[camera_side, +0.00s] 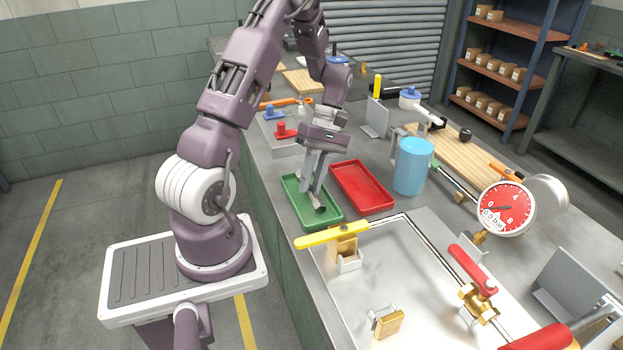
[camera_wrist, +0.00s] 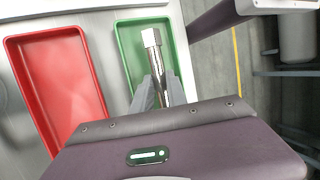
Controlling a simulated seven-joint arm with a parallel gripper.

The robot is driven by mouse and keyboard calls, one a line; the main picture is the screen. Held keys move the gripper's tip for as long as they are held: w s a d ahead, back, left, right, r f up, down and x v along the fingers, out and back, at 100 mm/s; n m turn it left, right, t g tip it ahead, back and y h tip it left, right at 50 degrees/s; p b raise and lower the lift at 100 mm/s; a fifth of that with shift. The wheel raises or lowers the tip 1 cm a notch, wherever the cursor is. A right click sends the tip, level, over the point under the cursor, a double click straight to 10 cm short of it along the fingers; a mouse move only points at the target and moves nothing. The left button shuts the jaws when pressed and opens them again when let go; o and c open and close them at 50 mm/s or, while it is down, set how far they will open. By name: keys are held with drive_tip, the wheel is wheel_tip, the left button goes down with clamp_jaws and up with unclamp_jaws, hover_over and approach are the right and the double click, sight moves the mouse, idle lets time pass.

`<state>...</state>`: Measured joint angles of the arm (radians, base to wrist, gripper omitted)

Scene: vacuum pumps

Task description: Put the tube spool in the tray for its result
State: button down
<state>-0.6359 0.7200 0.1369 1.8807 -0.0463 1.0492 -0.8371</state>
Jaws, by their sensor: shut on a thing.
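The tube spool (camera_wrist: 153,50) is a shiny metal tube with a squared pale end. My gripper (camera_wrist: 160,92) is shut on it, one grey finger on each side. In the side view my gripper (camera_side: 317,205) points down with its fingertips over the green tray (camera_side: 294,191). I cannot tell whether the spool touches the tray floor. The green tray (camera_wrist: 125,62) lies behind the spool in the wrist view. The red tray (camera_side: 362,188) stands beside it and looks empty; it also shows in the wrist view (camera_wrist: 60,95).
A gauge (camera_side: 507,209) with a red face stands at the right. A blue cylinder (camera_side: 412,166) stands behind the red tray. A yellow-handled valve (camera_side: 331,236) is close in front of the green tray. Red and blue knobbed parts (camera_side: 283,131) stand behind the trays.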

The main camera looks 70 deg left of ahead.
drive_tip(key=shift+f, duration=0.4)
drive_tip(key=c, duration=1.3)
unclamp_jaws()
drive_tip(key=shift+o, duration=0.2)
drive_tip(key=v, duration=0.7)
drive_tip(key=shift+s+r, duration=0.1)
drive_tip(key=shift+c, duration=0.3)
clamp_jaws()
